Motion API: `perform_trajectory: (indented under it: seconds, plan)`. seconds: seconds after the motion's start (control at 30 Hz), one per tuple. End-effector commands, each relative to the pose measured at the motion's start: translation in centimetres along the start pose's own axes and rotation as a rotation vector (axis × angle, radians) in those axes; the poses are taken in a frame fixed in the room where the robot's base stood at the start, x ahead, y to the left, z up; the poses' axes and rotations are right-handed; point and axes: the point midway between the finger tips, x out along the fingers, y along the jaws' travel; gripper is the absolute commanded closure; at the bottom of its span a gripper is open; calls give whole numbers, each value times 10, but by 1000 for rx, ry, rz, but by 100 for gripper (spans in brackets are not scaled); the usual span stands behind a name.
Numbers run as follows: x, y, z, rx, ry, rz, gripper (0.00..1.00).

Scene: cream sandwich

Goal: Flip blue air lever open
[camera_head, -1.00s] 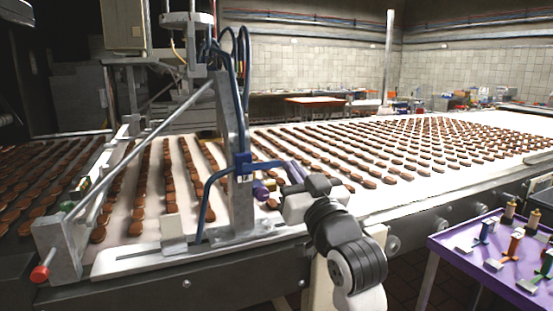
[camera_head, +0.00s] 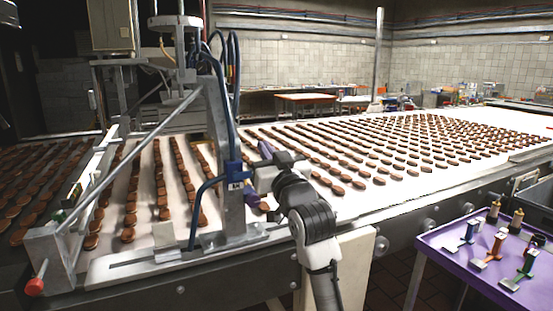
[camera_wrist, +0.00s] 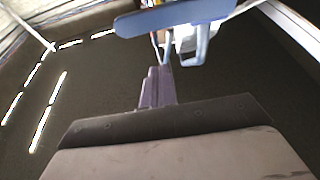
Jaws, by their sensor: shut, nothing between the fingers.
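The blue air valve (camera_head: 234,172) is mounted on the grey upright beside the conveyor in the head view. Its blue lever (camera_wrist: 175,17) crosses the top of the wrist view as a broad bar, just beyond my fingertips. In the head view most of the lever is hidden or hard to make out near my gripper. My gripper (camera_head: 264,148) has purple fingers and is close on the right side of the valve. In the wrist view the fingers (camera_wrist: 158,75) are together and empty. I cannot tell whether they touch the lever.
A conveyor (camera_head: 430,180) carries rows of brown biscuits behind the valve. A slanted metal rod (camera_head: 140,150) and hoses (camera_head: 235,75) surround the upright. A purple table (camera_head: 450,250) with several small coloured valves stands at the lower right.

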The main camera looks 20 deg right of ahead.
Motion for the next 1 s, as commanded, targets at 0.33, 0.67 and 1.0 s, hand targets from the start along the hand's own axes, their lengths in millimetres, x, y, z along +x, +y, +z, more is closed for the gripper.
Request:
perform_trajectory:
  seconds: [0.33,0.67,1.0]
  plan:
    - [-15,0,36,1,-1,1,100]
    - [-15,0,38,0,0,0,100]
    - [-16,0,41,48,0,16,100]
